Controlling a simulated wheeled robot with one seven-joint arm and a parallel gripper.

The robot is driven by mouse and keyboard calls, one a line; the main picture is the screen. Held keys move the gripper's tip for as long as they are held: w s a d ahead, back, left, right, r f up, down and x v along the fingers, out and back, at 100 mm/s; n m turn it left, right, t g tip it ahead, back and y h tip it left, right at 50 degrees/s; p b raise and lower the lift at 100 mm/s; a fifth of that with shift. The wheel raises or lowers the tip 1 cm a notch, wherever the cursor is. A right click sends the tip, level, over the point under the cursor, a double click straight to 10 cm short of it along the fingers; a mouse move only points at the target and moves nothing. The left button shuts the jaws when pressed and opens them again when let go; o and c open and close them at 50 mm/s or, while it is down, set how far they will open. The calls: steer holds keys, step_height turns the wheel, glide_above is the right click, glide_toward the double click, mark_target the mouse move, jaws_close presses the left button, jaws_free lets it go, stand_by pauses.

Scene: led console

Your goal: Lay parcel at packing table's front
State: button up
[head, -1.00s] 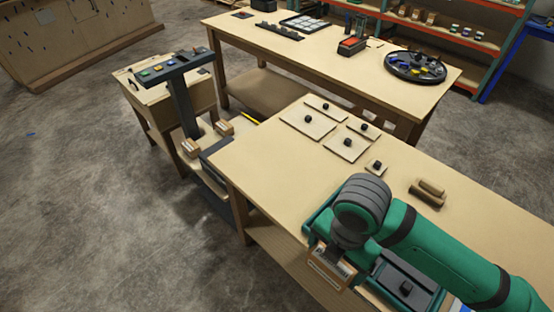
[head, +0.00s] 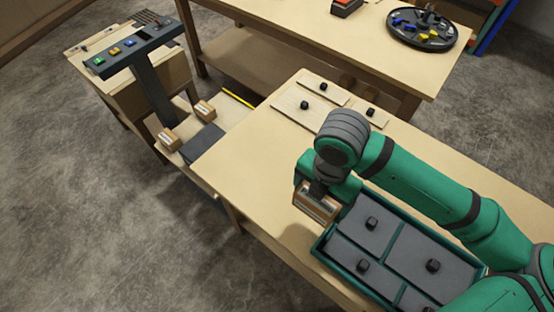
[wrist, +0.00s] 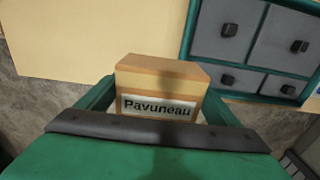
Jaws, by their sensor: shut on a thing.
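The parcel is a small brown box (head: 314,205) with a white label, held in my gripper (head: 318,190) near the left front edge of the near wooden table (head: 255,150). In the wrist view the box (wrist: 160,75) sits between the two green fingers, and its label (wrist: 157,107) reads "Pavuneau". My gripper is shut on it. The box seems to be above the tabletop; its underside and any contact with the table are hidden.
A green tray (head: 345,268) with dark knobbed lids lies right of the parcel. Pale knobbed boards (head: 305,104) lie at the table's back. A low stand with a button console (head: 125,48) and two small boxes (head: 168,140) stands left. The near tabletop's left part is clear.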

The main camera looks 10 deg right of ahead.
steer(key=w+f, duration=0.2)
steer(key=w, duration=0.2)
steer(key=w+a+f, duration=0.1)
steer(key=w+f, duration=0.2)
steer(key=w, duration=0.1)
steer(key=w+f, duration=0.3)
steer(key=w, duration=0.1)
steer(key=shift+w+a, duration=0.15)
steer(key=shift+a, duration=0.25)
steer(key=shift+w+f, duration=0.45)
steer(key=shift+f, duration=0.15)
steer(key=shift+w+f, duration=0.2)
steer(key=shift+f, duration=1.6)
steer(key=shift+f, duration=0.1)
steer(key=o, duration=1.3)
